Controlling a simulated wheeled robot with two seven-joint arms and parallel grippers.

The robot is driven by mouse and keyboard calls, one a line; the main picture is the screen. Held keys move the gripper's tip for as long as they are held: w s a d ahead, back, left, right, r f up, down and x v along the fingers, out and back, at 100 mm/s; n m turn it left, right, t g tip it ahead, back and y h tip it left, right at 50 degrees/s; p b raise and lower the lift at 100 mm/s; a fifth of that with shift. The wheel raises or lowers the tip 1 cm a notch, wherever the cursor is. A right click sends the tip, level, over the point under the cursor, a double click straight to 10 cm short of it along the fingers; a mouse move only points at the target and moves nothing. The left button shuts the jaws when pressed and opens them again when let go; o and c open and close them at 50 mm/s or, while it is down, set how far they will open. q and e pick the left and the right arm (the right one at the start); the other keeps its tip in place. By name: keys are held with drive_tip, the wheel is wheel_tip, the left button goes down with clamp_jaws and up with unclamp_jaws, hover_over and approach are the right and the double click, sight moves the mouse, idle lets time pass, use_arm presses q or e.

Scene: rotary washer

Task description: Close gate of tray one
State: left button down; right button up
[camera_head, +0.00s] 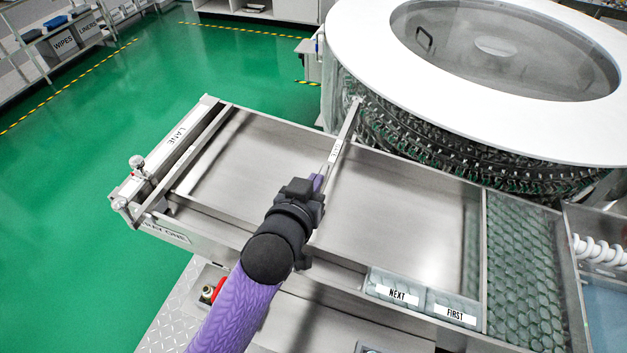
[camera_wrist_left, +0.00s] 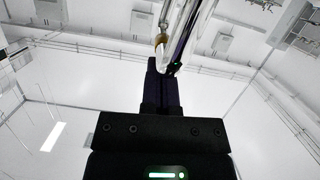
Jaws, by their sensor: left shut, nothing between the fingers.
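Tray one (camera_head: 400,195) is a shallow steel tray left of the washer, with its name label (camera_head: 165,231) on the near left side. A narrow steel bar (camera_head: 347,128) with a small white label crosses the tray from the far edge toward my gripper. It looks like the gate, but I cannot read the label clearly. My left gripper (camera_head: 318,182) is shut and empty at the bar's near end; its tip hides part of the bar, and contact is unclear. In the left wrist view the shut fingers (camera_wrist_left: 161,75) are close to a shiny bar (camera_wrist_left: 180,35). My right gripper is out of view.
A rail marked LANE (camera_head: 180,140) runs along the tray's left end. The round washer (camera_head: 480,110) with a white rim stands at the back right. Blocks marked NEXT (camera_head: 396,293) and FIRST (camera_head: 455,313) sit at the front, beside a compartment of glassware (camera_head: 522,270).

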use_arm(q)
drive_tip(key=f+b, duration=0.2)
drive_tip(key=f, duration=0.2)
drive_tip(key=f+b, duration=0.3)
drive_tip(key=f, duration=0.1)
drive_tip(key=a+f+b, duration=0.1)
drive_tip(key=f+b, duration=0.1)
drive_tip(key=f, duration=0.2)
drive_tip(key=shift+w+a+b, duration=0.1)
drive_tip(key=shift+w+b, duration=0.05)
drive_tip(key=shift+b, duration=0.15)
drive_tip(key=shift+f, duration=0.1)
